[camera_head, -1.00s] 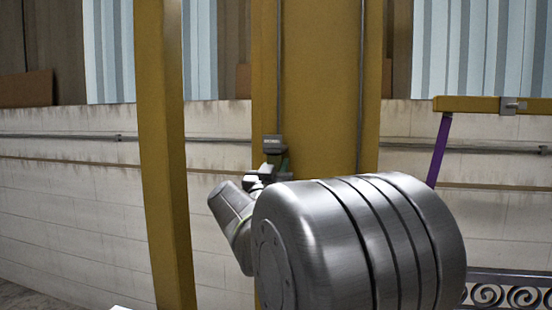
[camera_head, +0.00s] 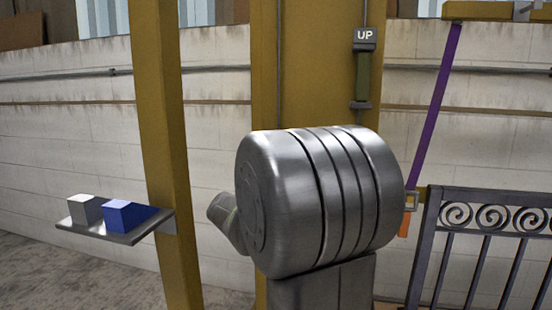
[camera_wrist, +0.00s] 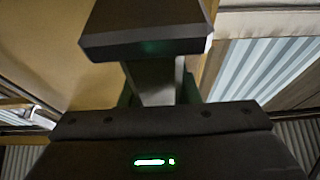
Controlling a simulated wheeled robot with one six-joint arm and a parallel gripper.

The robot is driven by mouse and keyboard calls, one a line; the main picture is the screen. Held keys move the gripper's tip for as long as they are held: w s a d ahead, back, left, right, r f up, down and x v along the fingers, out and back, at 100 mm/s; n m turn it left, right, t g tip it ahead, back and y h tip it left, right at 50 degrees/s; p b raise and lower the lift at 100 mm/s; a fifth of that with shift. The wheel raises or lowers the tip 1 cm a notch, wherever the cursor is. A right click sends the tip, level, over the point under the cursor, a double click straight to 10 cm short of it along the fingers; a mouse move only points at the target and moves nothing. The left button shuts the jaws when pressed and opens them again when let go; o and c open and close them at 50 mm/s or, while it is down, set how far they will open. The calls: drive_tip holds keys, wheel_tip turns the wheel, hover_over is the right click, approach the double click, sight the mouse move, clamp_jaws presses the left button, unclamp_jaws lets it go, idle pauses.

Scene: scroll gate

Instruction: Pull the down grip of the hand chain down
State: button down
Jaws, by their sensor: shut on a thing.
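In the wrist view my gripper (camera_wrist: 160,90) is shut on the down grip (camera_wrist: 145,30), whose dark, wide end cap shows just beyond the fingers. Its label does not show. In the head view my grey arm hides both the gripper and the down grip. The left run of the hand chain (camera_head: 279,60) goes down along the yellow post and out of sight behind my arm. The up grip (camera_head: 363,80), a green handle with dark ends and a white UP label, hangs on the right run, above my arm.
A yellow upright (camera_head: 160,150) stands to the left and carries a small shelf (camera_head: 85,229) with a grey cube (camera_head: 82,208) and a blue cube (camera_head: 122,216). A dark scrollwork gate (camera_head: 485,218) stands at the right. A purple strap (camera_head: 435,110) hangs from a yellow bar (camera_head: 490,11).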

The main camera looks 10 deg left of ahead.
wheel_tip(320, 180, down, 15)
drive_tip(key=b, duration=0.9)
drive_tip(key=shift+r, duration=0.2)
drive_tip(key=shift+f, duration=0.1)
drive_tip(key=c, duration=1.1)
unclamp_jaws()
drive_tip(key=shift+s, duration=0.1)
drive_tip(key=p+v, duration=0.1)
drive_tip(key=v, duration=1.2)
drive_tip(key=shift+s+f+p, duration=0.1)
drive_tip(key=shift+s+p, duration=0.2)
